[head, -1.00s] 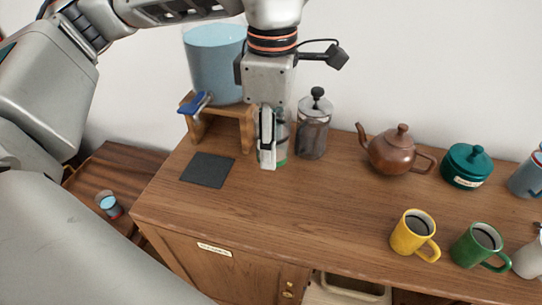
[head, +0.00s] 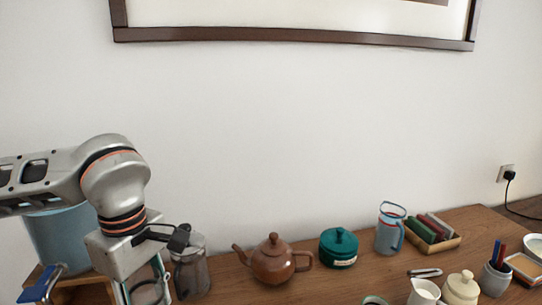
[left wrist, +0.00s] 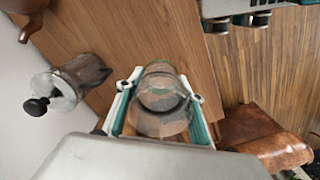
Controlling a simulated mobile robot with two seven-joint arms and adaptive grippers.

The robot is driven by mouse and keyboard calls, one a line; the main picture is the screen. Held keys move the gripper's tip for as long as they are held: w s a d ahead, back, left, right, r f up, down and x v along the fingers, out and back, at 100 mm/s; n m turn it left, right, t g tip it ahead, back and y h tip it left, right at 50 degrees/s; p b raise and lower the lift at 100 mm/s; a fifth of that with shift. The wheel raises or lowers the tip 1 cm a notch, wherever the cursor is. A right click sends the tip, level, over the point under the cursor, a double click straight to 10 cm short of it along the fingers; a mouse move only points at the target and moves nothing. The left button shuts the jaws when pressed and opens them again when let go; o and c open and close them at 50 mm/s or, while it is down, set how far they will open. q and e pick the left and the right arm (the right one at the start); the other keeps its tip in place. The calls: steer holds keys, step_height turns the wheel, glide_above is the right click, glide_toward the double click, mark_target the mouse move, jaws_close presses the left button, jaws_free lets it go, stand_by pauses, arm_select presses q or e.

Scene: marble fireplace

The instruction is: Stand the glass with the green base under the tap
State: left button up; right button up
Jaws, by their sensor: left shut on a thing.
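My left gripper (head: 145,291) is low at the left of the head view, shut on a clear glass (head: 149,293). In the left wrist view the glass (left wrist: 163,98) sits between the two fingers of the left gripper (left wrist: 160,92); its green base cannot be made out there. The blue tap (head: 42,284) is left of the gripper, in front of the blue water tank (head: 62,240) on its wooden stand. The glass is apart from the tap. The spot below the tap is cut off by the picture edge. My right gripper is out of view.
A glass press pot (head: 192,275) stands close to the right of the gripper; it also shows in the left wrist view (left wrist: 66,84). A brown teapot (head: 272,262), a teal pot (head: 339,249) and a jug (head: 390,230) stand further right on the wooden top.

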arm_select(q)
steer(key=w+a+f+m+p, duration=0.1)
steer(key=w+a+f+m, duration=0.2)
steer(key=f+m, duration=0.5)
steer(key=shift+w+a+f+m, duration=0.2)
steer(key=shift+f+m, duration=0.15)
steer(key=shift+m, duration=2.35)
